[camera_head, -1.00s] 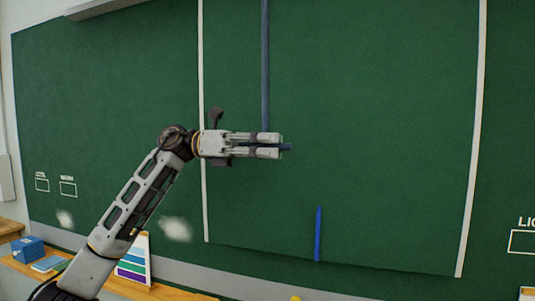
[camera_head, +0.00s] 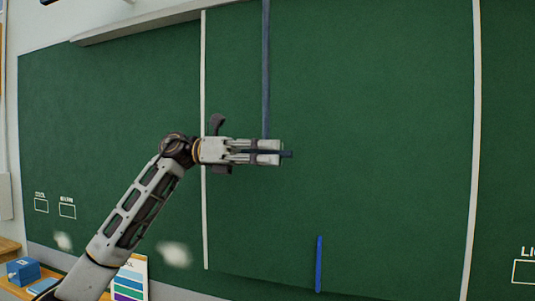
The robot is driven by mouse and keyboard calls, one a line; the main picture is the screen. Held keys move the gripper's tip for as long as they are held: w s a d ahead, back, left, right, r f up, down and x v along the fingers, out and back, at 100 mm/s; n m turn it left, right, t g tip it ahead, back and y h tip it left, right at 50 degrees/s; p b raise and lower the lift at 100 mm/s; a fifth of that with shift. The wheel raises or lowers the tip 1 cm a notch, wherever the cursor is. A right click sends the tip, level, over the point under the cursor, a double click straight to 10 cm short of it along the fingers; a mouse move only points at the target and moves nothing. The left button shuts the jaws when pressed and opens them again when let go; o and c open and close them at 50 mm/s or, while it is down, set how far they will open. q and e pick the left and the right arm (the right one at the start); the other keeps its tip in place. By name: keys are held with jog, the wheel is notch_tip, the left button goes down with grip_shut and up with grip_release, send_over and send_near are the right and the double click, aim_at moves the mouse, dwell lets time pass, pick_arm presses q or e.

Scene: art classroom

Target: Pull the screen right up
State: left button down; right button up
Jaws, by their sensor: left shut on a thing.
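A dark blue bar (camera_head: 287,154) sticks out past the fingertips of my left gripper (camera_head: 268,152), which is shut on it in front of the green board. A long blue strap (camera_head: 265,65) runs straight up from the gripper and out at the top edge. The fingers hide most of the bar and the strap's lower end. A wide green panel (camera_head: 380,150) between a left white strip (camera_head: 204,215) and a right white strip (camera_head: 473,150) fills the middle; I cannot tell for sure whether it is the screen. My right gripper is not in view.
A short blue strip (camera_head: 318,265) stands upright on the panel below my gripper. A pale casing (camera_head: 140,25) runs along the board's top left. A ledge holds a blue box (camera_head: 23,270) and a colour chart (camera_head: 130,277). The panel right of my gripper is clear.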

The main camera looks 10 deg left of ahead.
aim_at(240, 151)
pick_arm(q)
jog(key=c, duration=1.6)
grip_release()
jog(key=shift+w+a+r, duration=0.1)
jog(key=shift+a+r, duration=0.1)
jog(key=shift+r, duration=0.25)
jog(key=shift+o, duration=0.7)
jog(key=shift+w+d+f, duration=0.15)
jog(key=shift+w+f, duration=0.05)
jog(key=shift+f, duration=0.05)
jog(key=a, duration=1.2)
jog(key=shift+w, duration=0.2)
jog(key=shift+f, duration=0.1)
